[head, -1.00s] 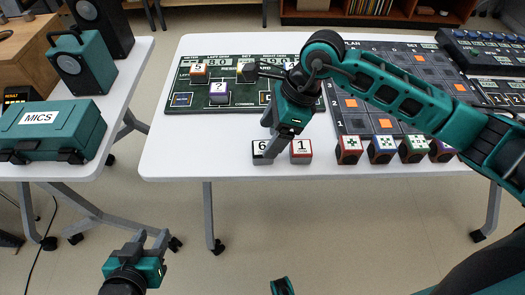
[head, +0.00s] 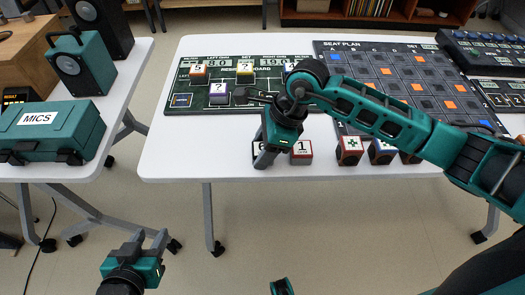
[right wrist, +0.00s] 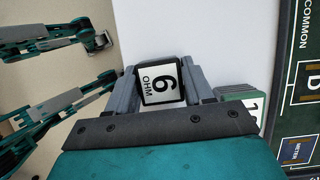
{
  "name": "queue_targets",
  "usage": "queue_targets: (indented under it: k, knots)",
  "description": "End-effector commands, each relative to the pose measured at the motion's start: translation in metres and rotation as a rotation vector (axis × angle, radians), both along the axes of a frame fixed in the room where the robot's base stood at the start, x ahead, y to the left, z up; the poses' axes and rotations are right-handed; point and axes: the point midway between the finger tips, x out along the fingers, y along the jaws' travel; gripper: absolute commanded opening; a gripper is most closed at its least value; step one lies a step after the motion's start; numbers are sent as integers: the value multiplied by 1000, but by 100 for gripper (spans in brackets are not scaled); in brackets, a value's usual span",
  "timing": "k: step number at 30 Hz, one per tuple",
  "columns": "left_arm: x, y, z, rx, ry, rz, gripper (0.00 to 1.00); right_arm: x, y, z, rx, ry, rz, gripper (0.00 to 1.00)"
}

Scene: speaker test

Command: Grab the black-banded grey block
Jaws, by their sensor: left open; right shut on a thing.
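The black-banded block marked 6 OHM (right wrist: 161,82) sits between the two fingers of my right gripper (right wrist: 163,84) in the right wrist view, black edging around its white face. In the head view my right gripper (head: 265,158) is shut on this block (head: 258,149) near the table's front edge, and hides most of it. I cannot tell whether the block still touches the table. My left gripper (head: 148,240) is open and empty, low at the left, in front of the table and away from the blocks.
More banded blocks (head: 349,151) stand along the front edge. Behind lie a green board (head: 190,103) with blocks and a seat plan board (head: 400,60). The table's front left (head: 190,150) is clear.

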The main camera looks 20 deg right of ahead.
Motion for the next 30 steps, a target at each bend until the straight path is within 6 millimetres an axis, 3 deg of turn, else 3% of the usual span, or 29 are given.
queue_targets:
  k: [8, 20, 26, 30]
  knots:
    - [-1, 0, 0, 0, 2, -1, 43, 0, 0, 0, 0, 0, 0, 19]
    - [-5, 0, -1, 0, 10, -1, 43, 1, 0, 10, 1, -4, 0, 19]
    - [-4, 0, 3, 0, 7, 2, 43, 2, 0, 43, 0, -7, 0, 19]
    - [-4, 2, 6, 0, 5, 8, 43, 2, 0, 82, 2, -10, 1, 19]
